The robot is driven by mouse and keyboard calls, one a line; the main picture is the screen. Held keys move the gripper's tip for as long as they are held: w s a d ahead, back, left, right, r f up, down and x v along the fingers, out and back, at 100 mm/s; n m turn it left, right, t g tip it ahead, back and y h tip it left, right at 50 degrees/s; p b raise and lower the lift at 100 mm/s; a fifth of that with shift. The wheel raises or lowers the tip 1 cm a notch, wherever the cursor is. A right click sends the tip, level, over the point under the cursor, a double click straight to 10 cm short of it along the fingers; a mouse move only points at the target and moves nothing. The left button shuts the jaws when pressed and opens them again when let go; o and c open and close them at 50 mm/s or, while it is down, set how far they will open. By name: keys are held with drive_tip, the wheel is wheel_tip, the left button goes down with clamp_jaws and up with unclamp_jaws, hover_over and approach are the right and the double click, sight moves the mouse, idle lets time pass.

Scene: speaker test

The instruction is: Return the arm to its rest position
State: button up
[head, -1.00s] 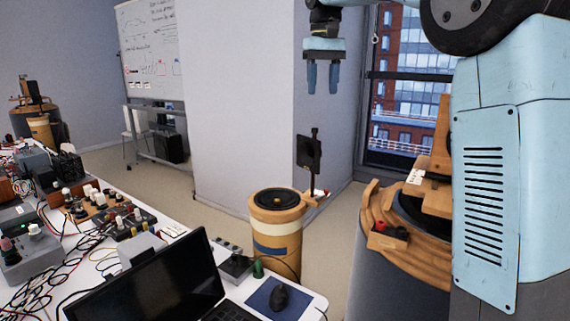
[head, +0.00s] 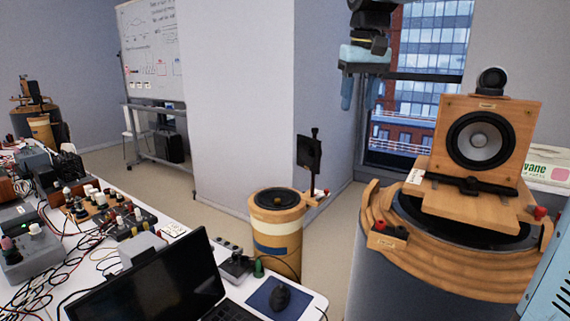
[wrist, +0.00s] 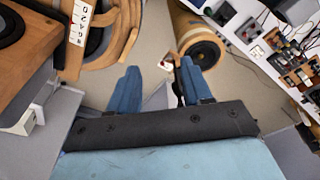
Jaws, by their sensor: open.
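My gripper (head: 360,92) hangs at the top of the head view, right of centre, in front of the window, with its fingers pointing down. Its two blue fingers are apart and nothing is between them. In the wrist view my gripper (wrist: 157,85) is also open and empty, with the floor below it. Part of my blue arm (head: 550,275) shows at the lower right edge of the head view.
A wooden speaker (head: 482,140) stands on a round wooden-topped stand (head: 440,262) at the right. A tan cylinder (head: 277,225) stands on the floor in the middle. A cluttered table (head: 150,215) with a laptop (head: 150,290) fills the left. Air around the gripper looks free.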

drive_tip(key=s+d+f+m+t, duration=0.1)
drive_tip(key=s+d+f+t, duration=0.1)
drive_tip(key=s+f, duration=0.6)
drive_tip(key=s+d+f+t, duration=0.1)
drive_tip(key=s+d+f, duration=0.4)
drive_tip(key=s+f, duration=0.4)
drive_tip(key=s, duration=0.4)
drive_tip(key=shift+s+d+f+m+t, duration=0.2)
drive_tip(key=shift+s+d+m+t, duration=0.1)
drive_tip(key=shift+m+t, duration=0.1)
idle(2.0)
